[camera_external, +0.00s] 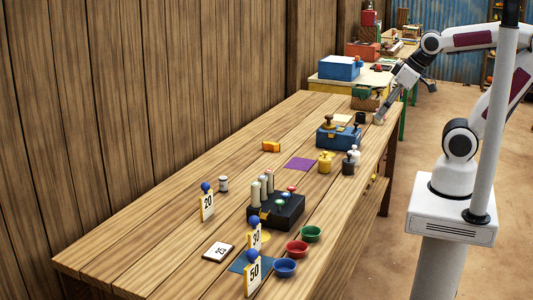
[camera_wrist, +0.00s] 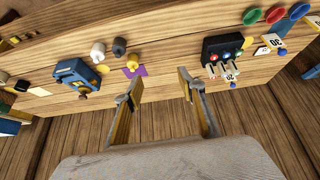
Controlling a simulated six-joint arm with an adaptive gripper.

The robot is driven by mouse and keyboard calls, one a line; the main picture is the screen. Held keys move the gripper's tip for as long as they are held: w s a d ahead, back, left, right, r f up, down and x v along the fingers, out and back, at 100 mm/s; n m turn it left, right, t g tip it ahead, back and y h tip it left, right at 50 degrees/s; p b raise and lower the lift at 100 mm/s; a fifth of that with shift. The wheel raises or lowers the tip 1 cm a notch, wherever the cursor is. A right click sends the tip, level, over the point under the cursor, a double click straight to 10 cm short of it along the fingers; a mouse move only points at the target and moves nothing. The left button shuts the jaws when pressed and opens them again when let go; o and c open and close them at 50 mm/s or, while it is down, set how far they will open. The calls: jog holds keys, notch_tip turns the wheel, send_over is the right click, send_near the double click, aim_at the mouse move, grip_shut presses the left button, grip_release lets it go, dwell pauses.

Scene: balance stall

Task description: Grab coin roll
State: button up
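Several pale upright cylinders that look like coin rolls (camera_external: 262,185) stand at a black box (camera_external: 287,217) mid-table in the external view. Pale cylinders (camera_wrist: 219,71) also show by the black box at upper right in the wrist view. A separate small whitish cylinder (camera_external: 224,184) stands left of the box; I cannot tell whether it is a coin roll. My gripper (camera_external: 379,118) is over the table's far right edge in the external view, well away from the cylinders. In the wrist view, my gripper (camera_wrist: 160,85) has its fingers spread, with nothing between them.
A blue box (camera_external: 338,137), a yellow weight (camera_external: 325,162) and a purple square (camera_external: 300,164) lie beyond the black box. Number signs (camera_external: 207,203) and red, green and blue bowls (camera_external: 297,249) are nearer. The left tabletop is mostly clear.

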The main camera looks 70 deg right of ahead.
jog(key=w+a+f+n+t, duration=0.1)
jog(key=w+f+t, duration=0.1)
jog(key=w, duration=1.3)
jog(key=w+a+f+n+t, duration=0.1)
jog(key=w+f+t, duration=0.1)
jog(key=w, duration=1.3)
jog(key=w+a+f+n+t+y, duration=0.1)
jog(key=w+a+f, duration=0.1)
jog(key=w+f, duration=0.25)
jog(key=w+a+f+n+y, duration=0.1)
jog(key=w+a+f+y, duration=0.15)
jog(key=w+f, duration=0.2)
jog(key=n+t+y, duration=0.1)
jog(key=y, duration=0.1)
send_near(223, 184)
jog(key=w, duration=0.1)
jog(key=w+d, duration=0.1)
jog(key=shift+w+d, duration=0.1)
jog(key=shift+w, duration=0.15)
jog(key=shift+a+f+y, duration=0.25)
jog(key=shift+f+y, duration=0.1)
jog(key=shift+y, duration=0.1)
jog(key=shift+w, duration=0.1)
jog(key=shift+x, duration=1.3)
